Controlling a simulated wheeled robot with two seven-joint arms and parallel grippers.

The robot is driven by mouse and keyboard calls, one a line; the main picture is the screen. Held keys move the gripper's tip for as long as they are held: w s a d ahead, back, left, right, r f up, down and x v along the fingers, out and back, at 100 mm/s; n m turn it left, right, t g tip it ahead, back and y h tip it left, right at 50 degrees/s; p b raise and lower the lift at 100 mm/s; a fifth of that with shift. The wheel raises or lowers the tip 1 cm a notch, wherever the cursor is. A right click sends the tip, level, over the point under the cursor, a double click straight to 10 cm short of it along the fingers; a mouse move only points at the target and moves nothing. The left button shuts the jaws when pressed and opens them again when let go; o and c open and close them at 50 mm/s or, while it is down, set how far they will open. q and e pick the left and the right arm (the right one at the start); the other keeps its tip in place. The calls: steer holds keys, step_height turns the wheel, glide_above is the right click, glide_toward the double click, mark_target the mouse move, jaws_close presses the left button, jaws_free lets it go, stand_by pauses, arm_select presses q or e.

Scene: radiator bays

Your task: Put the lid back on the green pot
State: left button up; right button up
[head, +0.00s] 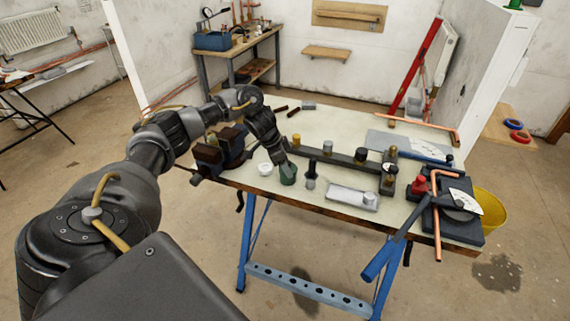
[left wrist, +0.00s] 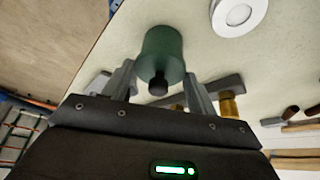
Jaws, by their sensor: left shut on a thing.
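The green pot (head: 288,178) stands near the front edge of the workbench, under my left gripper (head: 284,162). In the left wrist view the green pot (left wrist: 163,45) shows between the two fingers of my left gripper (left wrist: 160,76). A lid with a dark knob (left wrist: 158,85) is at its top, knob towards the camera. The fingers lie either side of the lid's edge and are shut on it. I cannot tell whether the lid is fully seated, as no clear seam shows. My right gripper is not in view.
A white round thing (head: 265,169) stands just left of the pot, and a small dark-topped cylinder (head: 311,174) just right. A dark bar (head: 341,158) lies behind. A vise (head: 220,150) is at the left; a pale metal tray (head: 351,197) is at the right.

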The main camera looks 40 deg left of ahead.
arm_select(q)
steer(key=shift+p, duration=0.45)
stand_by(0.5)
steer(key=o, duration=1)
steer(key=shift+o, duration=0.6)
steer(key=shift+o, duration=1.4)
steer(key=shift+r, duration=0.1)
step_height(320, 180, up, 7)
steer(key=p, duration=0.7)
steer(key=shift+p, duration=0.4)
